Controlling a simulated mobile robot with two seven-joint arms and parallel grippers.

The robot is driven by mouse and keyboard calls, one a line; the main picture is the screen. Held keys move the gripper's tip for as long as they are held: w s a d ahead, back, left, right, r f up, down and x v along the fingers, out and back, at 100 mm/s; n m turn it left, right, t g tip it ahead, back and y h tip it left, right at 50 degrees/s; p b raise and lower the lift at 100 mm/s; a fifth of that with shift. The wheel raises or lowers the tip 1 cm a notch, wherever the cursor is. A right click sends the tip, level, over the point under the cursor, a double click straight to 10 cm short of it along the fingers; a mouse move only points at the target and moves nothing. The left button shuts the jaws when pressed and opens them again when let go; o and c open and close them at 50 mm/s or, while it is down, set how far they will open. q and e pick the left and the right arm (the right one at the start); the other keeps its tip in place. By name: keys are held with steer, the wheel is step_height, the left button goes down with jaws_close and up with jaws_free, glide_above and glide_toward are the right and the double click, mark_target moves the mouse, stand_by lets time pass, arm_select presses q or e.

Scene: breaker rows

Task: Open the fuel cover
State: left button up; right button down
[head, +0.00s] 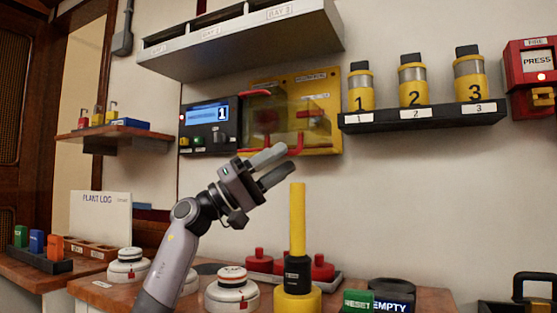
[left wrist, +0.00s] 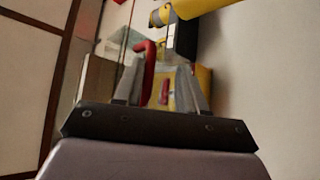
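The fuel cover (head: 265,120) is a clear pane with red fittings on a yellow wall panel (head: 327,135). I cannot tell whether it stands ajar. A red handle (head: 299,143) shows at its lower right, just above my left gripper (head: 279,164). My left gripper is open, with its fingers apart and pointing up and right toward the panel. In the left wrist view the red handle (left wrist: 146,68) appears between the two fingers, nearer the left one, and nothing is visibly clamped. My right gripper is not in view.
A dark unit with a blue screen (head: 207,114) adjoins the panel on the left. A shelf (head: 425,120) with numbered yellow canisters is at right. A grey hood (head: 240,45) hangs above. A yellow post (head: 297,220) stands on the bench below the gripper.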

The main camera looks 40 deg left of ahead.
arm_select(q)
steer(key=v, duration=0.6)
steer(key=shift+s+a+b, duration=0.25)
steer(key=shift+s+b, duration=0.05)
steer(key=shift+b, duration=0.1)
